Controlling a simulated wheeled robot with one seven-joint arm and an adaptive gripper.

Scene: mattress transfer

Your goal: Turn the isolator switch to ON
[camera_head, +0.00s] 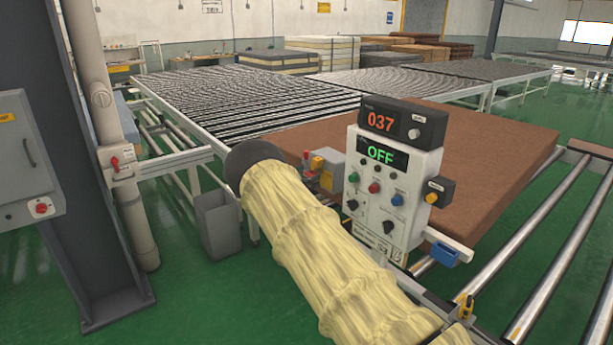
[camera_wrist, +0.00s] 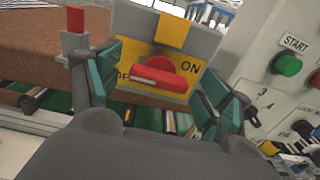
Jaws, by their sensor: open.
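The isolator switch has a red handle (camera_wrist: 163,77) on a yellow plate (camera_wrist: 150,98), on a grey housing. Its lever lies nearly level in the wrist view, its near end toward the partly covered OFF label (camera_wrist: 124,77). The ON label (camera_wrist: 190,67) is at the upper right. My gripper (camera_wrist: 170,76) is open, one teal-padded finger on each side of the handle. I cannot tell whether either finger touches it. In the head view the grey and yellow switch housing (camera_head: 332,163) is small, and my gripper is hidden there by my yellow-sleeved arm.
The control panel (camera_head: 405,170) stands right of the switch, with a green START button (camera_wrist: 287,65) and a display (camera_head: 382,154) reading OFF. A red-topped post (camera_wrist: 75,35) stands close left of my fingers. A brown mattress (camera_head: 470,150) lies behind. A grey bin (camera_head: 218,226) stands left.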

